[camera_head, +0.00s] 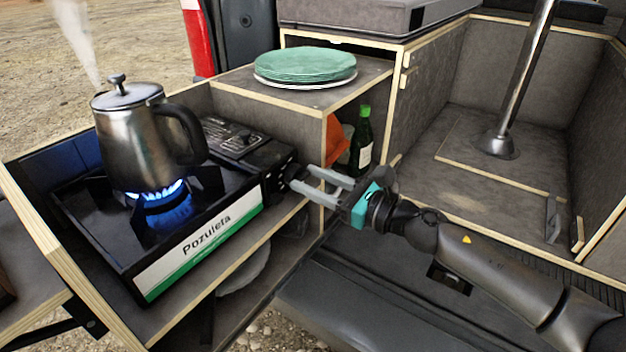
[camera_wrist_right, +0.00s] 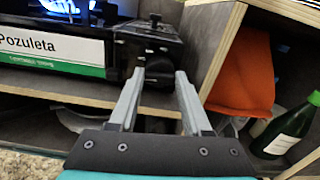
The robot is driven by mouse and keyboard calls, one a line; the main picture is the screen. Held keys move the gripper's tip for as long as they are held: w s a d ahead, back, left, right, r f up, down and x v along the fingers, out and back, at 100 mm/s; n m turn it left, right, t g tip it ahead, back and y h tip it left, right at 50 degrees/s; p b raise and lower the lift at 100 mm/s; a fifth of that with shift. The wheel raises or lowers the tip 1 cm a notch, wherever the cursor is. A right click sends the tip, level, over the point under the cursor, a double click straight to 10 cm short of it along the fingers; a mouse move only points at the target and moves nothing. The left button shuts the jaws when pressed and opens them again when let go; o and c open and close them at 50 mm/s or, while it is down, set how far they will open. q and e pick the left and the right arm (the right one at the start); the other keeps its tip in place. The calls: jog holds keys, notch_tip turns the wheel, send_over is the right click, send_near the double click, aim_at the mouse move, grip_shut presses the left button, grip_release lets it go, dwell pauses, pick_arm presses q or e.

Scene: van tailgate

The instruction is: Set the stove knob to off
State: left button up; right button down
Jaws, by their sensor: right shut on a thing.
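The camp stove (camera_head: 200,245), labelled "Pozuleta", sits in a wooden drawer at the left. Its burner shows a blue flame (camera_head: 165,203). The dark stove knob (camera_head: 291,173) is on the stove's right end, mostly hidden by my fingers and dark surroundings. My right gripper (camera_head: 300,179) reaches it from the right, with its two grey fingers shut on the knob. In the right wrist view, the fingers of the right gripper (camera_wrist_right: 158,74) point at the stove's dark control end (camera_wrist_right: 146,48). The knob's angle cannot be read. My left gripper is not in view.
A steaming metal kettle (camera_head: 130,140) stands over the flame. Green plates (camera_head: 305,65) lie on the shelf behind. A green bottle (camera_head: 361,142) and an orange cloth-like item (camera_head: 335,140) stand in the compartment close beyond my gripper. Wooden edges border the stove.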

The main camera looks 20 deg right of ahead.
jog(key=shift+m, duration=0.3)
jog(key=shift+r+m+p, duration=0.1)
jog(key=shift+m+p, duration=0.2)
jog(key=shift+p, duration=0.05)
jog(key=shift+m+p, duration=0.4)
jog(key=shift+m, duration=0.3)
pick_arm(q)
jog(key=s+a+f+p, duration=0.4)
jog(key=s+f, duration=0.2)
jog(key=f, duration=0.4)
pick_arm(e)
jog(key=m, duration=0.7)
jog(key=shift+w+d, duration=0.1)
jog(key=shift+d, duration=0.05)
jog(key=m+p, duration=0.4)
jog(key=m, duration=0.2)
jog(key=shift+m+p, duration=0.4)
jog(key=shift+m, duration=0.5)
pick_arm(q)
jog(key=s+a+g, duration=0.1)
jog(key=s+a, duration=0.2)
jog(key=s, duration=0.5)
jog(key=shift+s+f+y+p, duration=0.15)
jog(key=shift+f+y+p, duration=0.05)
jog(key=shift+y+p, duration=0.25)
pick_arm(e)
jog(key=shift+f+m, duration=0.25)
jog(key=shift+m, duration=0.55)
